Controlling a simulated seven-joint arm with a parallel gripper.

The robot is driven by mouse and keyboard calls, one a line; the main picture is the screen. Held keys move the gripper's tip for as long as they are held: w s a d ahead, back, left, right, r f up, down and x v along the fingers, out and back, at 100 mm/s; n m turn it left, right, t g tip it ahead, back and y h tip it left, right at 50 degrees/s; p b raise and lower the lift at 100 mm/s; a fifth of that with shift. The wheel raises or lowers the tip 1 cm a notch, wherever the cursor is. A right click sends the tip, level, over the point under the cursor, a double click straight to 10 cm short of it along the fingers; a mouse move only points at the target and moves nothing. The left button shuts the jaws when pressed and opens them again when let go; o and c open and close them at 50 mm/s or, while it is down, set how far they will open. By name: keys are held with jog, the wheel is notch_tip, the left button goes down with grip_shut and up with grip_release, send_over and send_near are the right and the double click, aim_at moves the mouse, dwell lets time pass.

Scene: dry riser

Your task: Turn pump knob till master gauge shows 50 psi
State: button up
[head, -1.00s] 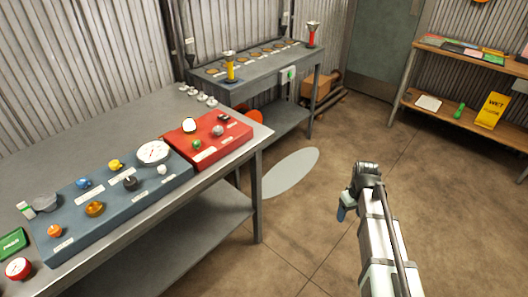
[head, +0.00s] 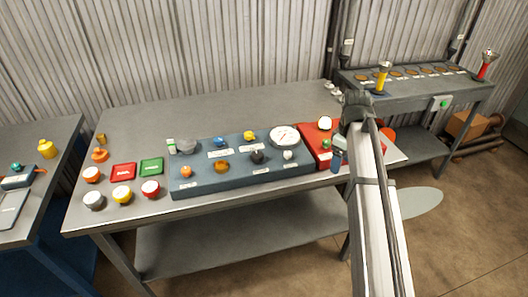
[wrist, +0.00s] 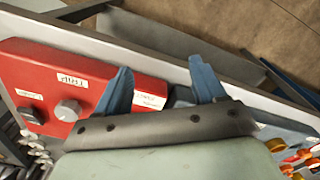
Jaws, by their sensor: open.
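A blue-grey panel (head: 200,186) lies on the grey bench and carries a large white round gauge (head: 284,137) at its right end. The gauge's reading is too small to tell. Knobs on the panel include a black knob (head: 256,157), a white knob (head: 288,155), an orange knob (head: 186,171), an amber knob (head: 222,167), a blue knob (head: 218,143) and a yellow knob (head: 249,136). I cannot read which is the pump knob. My gripper (wrist: 163,82) is open and empty, its blue fingers apart, above the bench's front edge by the red box.
The red box (wrist: 40,75) sits right of the panel, partly behind my arm. Red (head: 124,171) and green (head: 152,166) plates and several coloured knobs lie at the bench's left. A second bench (head: 410,92) stands behind right. The back of the main bench is clear.

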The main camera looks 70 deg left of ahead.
jog(key=s+a+r+n, duration=0.2)
jog(key=s+a+r, duration=0.15)
jog(key=s, duration=0.25)
jog(key=s+a+r+n, duration=0.1)
jog(key=s+a+r, duration=0.25)
jog(key=s, duration=0.25)
notch_tip(320, 180, up, 6)
jog(key=n, duration=0.3)
send_over(258, 154)
notch_tip(258, 154, down, 14)
jog(key=shift+r, duration=0.2)
jog(key=shift+c, duration=0.3)
jog(key=c, duration=1)
